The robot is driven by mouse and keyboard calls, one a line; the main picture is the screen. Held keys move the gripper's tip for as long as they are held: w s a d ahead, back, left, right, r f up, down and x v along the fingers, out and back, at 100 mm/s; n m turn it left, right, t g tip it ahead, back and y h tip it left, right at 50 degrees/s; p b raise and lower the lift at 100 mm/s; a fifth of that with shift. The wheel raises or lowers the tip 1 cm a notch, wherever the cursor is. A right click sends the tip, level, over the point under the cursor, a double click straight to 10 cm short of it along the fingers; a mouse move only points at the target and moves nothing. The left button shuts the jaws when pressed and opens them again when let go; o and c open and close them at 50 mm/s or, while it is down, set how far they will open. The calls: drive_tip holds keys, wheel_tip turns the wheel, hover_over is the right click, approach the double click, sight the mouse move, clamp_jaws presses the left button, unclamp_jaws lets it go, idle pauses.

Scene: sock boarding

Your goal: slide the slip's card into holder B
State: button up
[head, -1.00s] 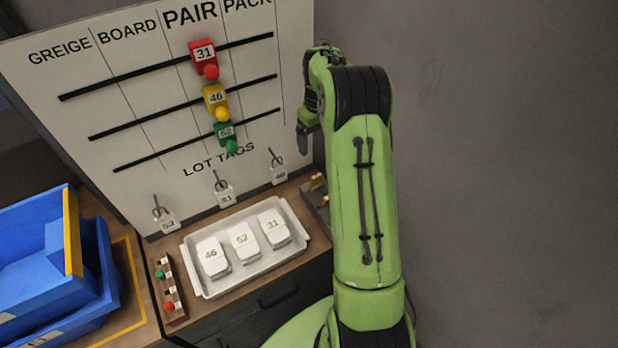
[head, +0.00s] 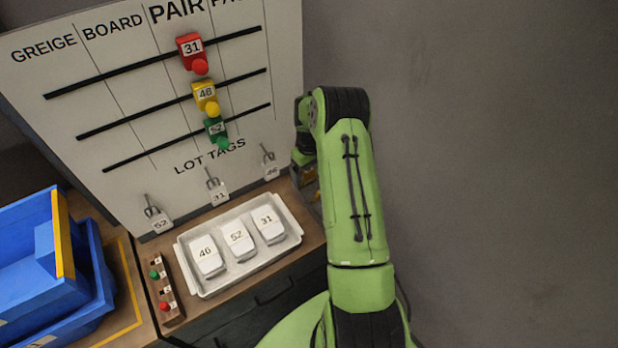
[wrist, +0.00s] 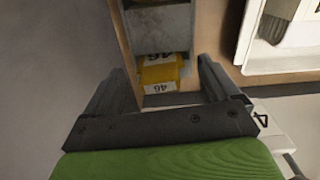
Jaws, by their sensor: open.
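In the wrist view a yellow card (wrist: 160,75) marked 46, upside down, lies at the end of a grey metal holder (wrist: 160,22). My gripper (wrist: 163,68) is open, its dark fingers on either side of the card; I see no contact. In the head view my gripper is mostly hidden behind my arm near the board's lower right corner. A small wooden rack (head: 166,291) with a green knob, a red knob and small white labels stands left of the tray. The labels are too small to read, so I cannot tell which place is holder B.
A white tray (head: 186,258) holds blocks marked 46, 52 and 31. The board (head: 130,165) carries red, yellow and green tags on rails, with lot tags on hooks below. One white tag (wrist: 268,122) shows close beside my gripper. Blue bins (head: 88,285) stand at the left.

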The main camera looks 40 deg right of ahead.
drive_tip(key=shift+c, duration=0.4)
drive_tip(key=c, duration=1)
drive_tip(key=shift+r, duration=0.1)
drive_tip(key=shift+c, duration=0.2)
